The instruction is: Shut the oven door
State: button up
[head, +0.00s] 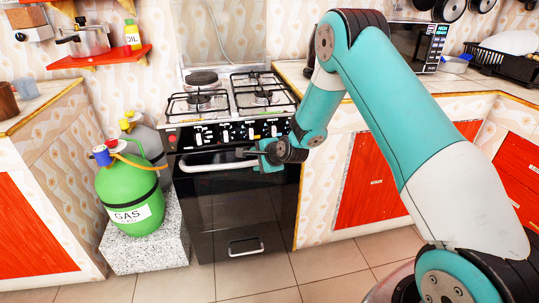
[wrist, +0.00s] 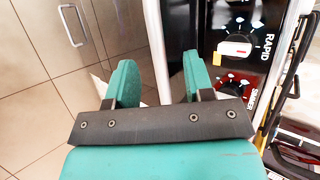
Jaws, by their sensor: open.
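The stove's oven door (head: 225,205) is black and glossy, below the control panel. Its pale bar handle (head: 212,166) runs along its top edge. The door stands upright or nearly so; I cannot tell whether a small gap is left at its top. My gripper (head: 263,157) is at the right end of the handle, in front of the stove. In the wrist view my gripper (wrist: 160,75) is open, with its two green fingers apart. The pale handle (wrist: 156,40) shows between them; I cannot tell whether they touch it.
Control knobs (head: 225,132) sit just above the handle, and burners (head: 235,95) are on top. A green gas bottle (head: 130,195) stands on a stone block (head: 148,250) to the left. Red-door cabinets (head: 370,185) are at the right. Tiled floor (head: 265,280) in front is clear.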

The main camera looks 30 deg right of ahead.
jog(key=v, duration=0.7)
jog(key=shift+r, duration=0.15)
jog(key=shift+r, duration=0.1)
